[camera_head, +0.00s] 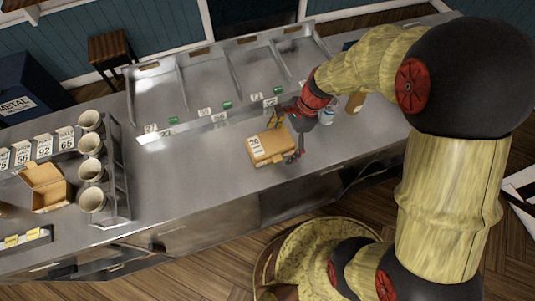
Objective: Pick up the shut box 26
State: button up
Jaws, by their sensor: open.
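A shut light-brown box (266,151) lies on the grey metal counter (200,185), near its front edge. It has a white label whose number looks like 26 or 20; it is too small to be sure. My gripper (284,140) comes in from the right at the box's right end. One finger shows at the box's far side and the other at its near right corner. The jaws are open around or beside that end; I cannot tell whether they touch it. The box appears to rest flat on the counter.
Empty metal bays (205,75) with small labels line the counter's back. At left stand a rack with cups (92,170), numbered cards (45,147) and an open brown box (46,187). The counter left of the box is clear.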

jog(key=x, duration=0.2)
jog(key=b+x, duration=0.1)
jog(key=x, duration=0.2)
jog(key=shift+s+d+f, duration=0.15)
jog(key=shift+s+f, duration=0.05)
jog(key=shift+f, duration=0.15)
jog(key=shift+w+r, duration=0.2)
jog(key=shift+w, duration=0.05)
jog(key=c, duration=0.9)
jog(key=shift+w+r, duration=0.1)
jog(key=shift+r, duration=0.05)
jog(key=shift+c, duration=0.5)
